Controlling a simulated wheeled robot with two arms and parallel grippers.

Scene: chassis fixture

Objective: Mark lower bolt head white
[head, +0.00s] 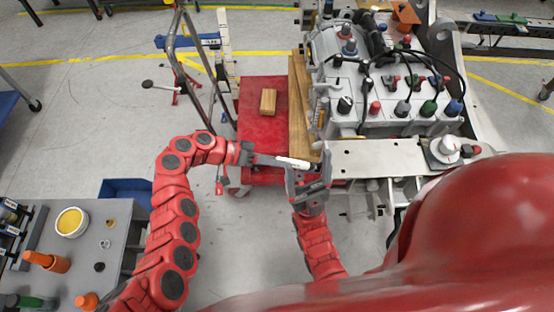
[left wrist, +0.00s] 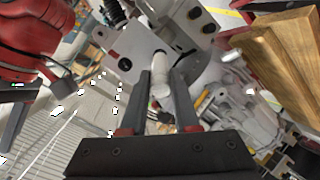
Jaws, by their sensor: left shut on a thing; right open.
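My left gripper (head: 268,159) is shut on a white marker (head: 293,163) with a dark end, held roughly level. In the left wrist view the marker (left wrist: 160,76) sticks out beyond the two dark fingers, its far end in front of a grey metal plate (left wrist: 128,55). My right gripper (head: 308,180) is open, its grey jaws around or just beside the marker's dark end; I cannot tell whether they touch it. The chassis fixture (head: 380,157) is at the right. Bolt-like heads (left wrist: 194,13) show on grey metal in the left wrist view; I cannot tell which is the lower bolt.
A red cart (head: 262,140) bears a wooden block (head: 268,102) and has long wooden beams (head: 300,95) along its right side. A board with coloured knobs and cables (head: 400,100) stands behind the fixture. A grey side table (head: 85,270) with small parts is at lower left.

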